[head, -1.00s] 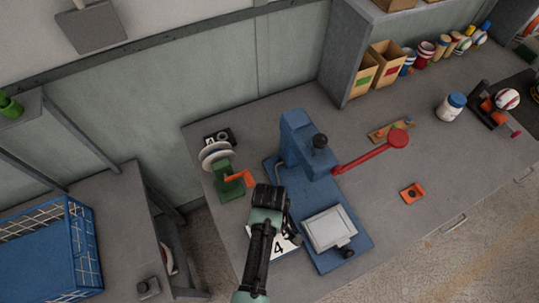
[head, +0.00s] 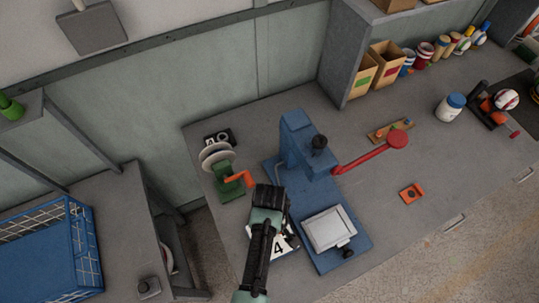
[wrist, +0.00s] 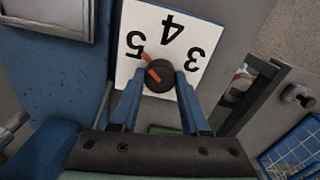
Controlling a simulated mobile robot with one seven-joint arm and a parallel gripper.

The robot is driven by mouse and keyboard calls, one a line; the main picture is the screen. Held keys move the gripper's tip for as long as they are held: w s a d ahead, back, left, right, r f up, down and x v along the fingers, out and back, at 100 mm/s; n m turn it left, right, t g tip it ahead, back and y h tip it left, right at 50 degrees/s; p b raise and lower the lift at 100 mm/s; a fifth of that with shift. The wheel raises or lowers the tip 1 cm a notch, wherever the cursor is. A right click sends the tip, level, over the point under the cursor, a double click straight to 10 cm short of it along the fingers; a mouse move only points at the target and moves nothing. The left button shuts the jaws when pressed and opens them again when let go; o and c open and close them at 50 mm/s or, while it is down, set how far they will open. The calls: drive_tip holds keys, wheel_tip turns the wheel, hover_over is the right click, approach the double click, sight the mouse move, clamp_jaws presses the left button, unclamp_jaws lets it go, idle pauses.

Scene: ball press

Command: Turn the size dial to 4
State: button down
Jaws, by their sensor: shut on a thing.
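The size dial is a black round knob (wrist: 161,82) with an orange pointer (wrist: 149,60), in front of a white number card (wrist: 190,22). The wrist view shows the digits 5, 4 and 3 upside down. The pointer is turned toward the 5, left of the 4. My gripper (wrist: 160,76) has one finger on each side of the knob and is shut on it. In the head view my gripper (head: 270,200) covers the dial, and only part of the card (head: 288,250) with the 4 shows.
The blue press (head: 300,150) with its red lever (head: 365,158) stands just right of my gripper. A grey square plate (head: 327,229) lies on its base. A green stand with an orange crank (head: 240,178) is close on the left. The bench's right part has free room.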

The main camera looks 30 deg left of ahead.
drive_tip(key=m+p, duration=0.1)
drive_tip(key=m, duration=0.4)
drive_tip(key=shift+r, duration=0.1)
drive_tip(key=m+p, duration=0.1)
drive_tip(key=m, duration=0.4)
drive_tip(key=shift+w+m, duration=0.1)
drive_tip(key=shift+m, duration=0.2)
drive_tip(key=shift+p, duration=0.3)
drive_tip(key=shift+c, duration=1.9)
unclamp_jaws()
wheel_tip(320, 180, up, 13)
